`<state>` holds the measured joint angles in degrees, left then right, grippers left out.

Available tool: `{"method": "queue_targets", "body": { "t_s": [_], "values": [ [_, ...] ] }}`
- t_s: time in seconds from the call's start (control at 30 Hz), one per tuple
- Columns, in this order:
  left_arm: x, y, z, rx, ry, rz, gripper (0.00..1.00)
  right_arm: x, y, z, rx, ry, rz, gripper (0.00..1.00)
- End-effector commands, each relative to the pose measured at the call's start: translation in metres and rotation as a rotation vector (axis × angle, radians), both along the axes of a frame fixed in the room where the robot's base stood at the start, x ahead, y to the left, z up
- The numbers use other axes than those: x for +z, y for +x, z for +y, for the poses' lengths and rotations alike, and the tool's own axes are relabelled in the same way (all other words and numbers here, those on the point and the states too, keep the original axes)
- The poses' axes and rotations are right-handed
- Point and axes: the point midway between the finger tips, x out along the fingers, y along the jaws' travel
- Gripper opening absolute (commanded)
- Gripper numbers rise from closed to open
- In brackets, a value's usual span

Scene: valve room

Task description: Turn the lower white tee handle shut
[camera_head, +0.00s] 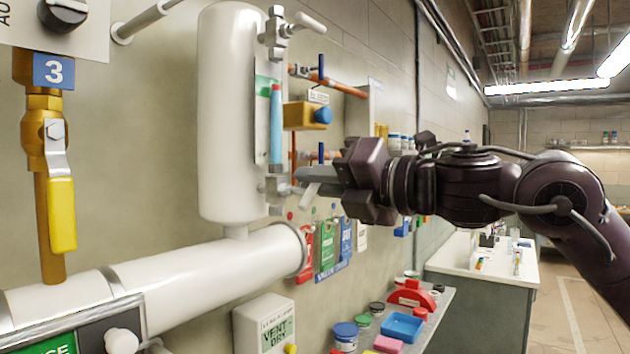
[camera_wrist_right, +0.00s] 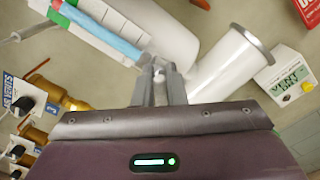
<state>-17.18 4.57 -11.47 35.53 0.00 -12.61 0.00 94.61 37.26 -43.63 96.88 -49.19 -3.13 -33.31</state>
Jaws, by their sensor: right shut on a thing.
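A white vertical tank (camera_head: 228,115) on the wall carries a sight glass with blue liquid (camera_head: 275,122), with a metal cock at each end. The upper cock has a white tee handle (camera_head: 310,22) in plain view. My right gripper (camera_head: 316,182) reaches in from the right at the lower cock (camera_head: 274,190). In the right wrist view its two grey fingers (camera_wrist_right: 160,88) are shut on the lower white tee handle (camera_wrist_right: 158,70). The fingers cover most of that handle, so its exact angle is hard to tell. My left gripper is not in view.
A thick white pipe (camera_head: 200,282) runs below the tank. Orange pipes with blue levers (camera_head: 322,68) and a yellow block with a blue knob (camera_head: 322,115) are close above my gripper. Tags hang below. A shelf holds a blue tray (camera_head: 401,328) and several jars.

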Motion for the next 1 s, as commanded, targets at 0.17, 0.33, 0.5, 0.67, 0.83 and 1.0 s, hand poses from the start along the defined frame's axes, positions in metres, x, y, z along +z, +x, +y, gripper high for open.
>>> {"method": "queue_targets", "body": {
  "t_s": [0.17,0.33,0.5,0.67,0.83,1.0],
  "values": [
    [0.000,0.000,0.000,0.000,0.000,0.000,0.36,-0.002,0.003,-0.002,-0.002,0.103,0.137,0.00],
    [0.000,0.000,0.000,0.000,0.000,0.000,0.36,-0.005,0.004,-0.003,0.000,0.196,0.265,0.00],
    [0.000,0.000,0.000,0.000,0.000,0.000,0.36,-0.008,0.005,-0.004,-0.002,0.282,0.382,0.00],
    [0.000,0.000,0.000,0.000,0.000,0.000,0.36,-0.010,0.005,-0.004,-0.001,0.348,0.474,0.00],
    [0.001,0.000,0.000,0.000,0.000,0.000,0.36,-0.012,0.005,-0.004,-0.003,0.400,0.543,0.00],
    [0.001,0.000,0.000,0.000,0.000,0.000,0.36,-0.013,0.005,-0.004,-0.003,0.431,0.586,0.00]
  ]
}}
